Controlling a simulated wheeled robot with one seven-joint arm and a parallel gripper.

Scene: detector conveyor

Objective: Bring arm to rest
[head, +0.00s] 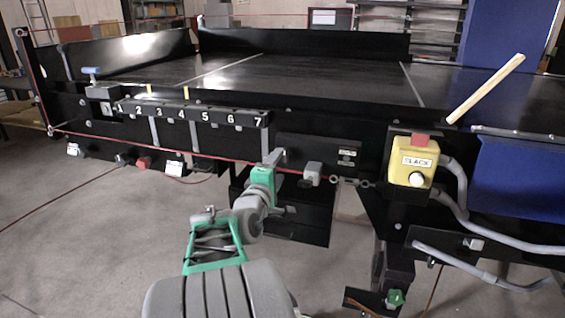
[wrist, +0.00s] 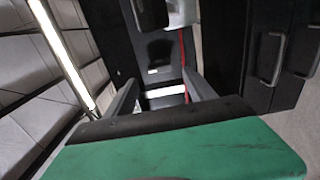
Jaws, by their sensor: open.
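My gripper (head: 274,157) is in front of the black conveyor's side, just below the right end of the numbered strip (head: 190,112). Its green and grey wrist rises from my arm at the bottom of the head view. In the wrist view my gripper (wrist: 160,88) shows two dark fingers standing apart above a green body. Nothing is held between them; a dark panel and a pale strip show beyond. Whether the fingers touch the conveyor side cannot be told.
The conveyor bed (head: 300,72) spans the back. A yellow box (head: 407,172) marked SLACK, with a red top, is at right; grey cables (head: 478,232) loop below it. A wooden stick (head: 487,88) leans above. A red cord (head: 215,149) crosses the side. Floor at lower left is clear.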

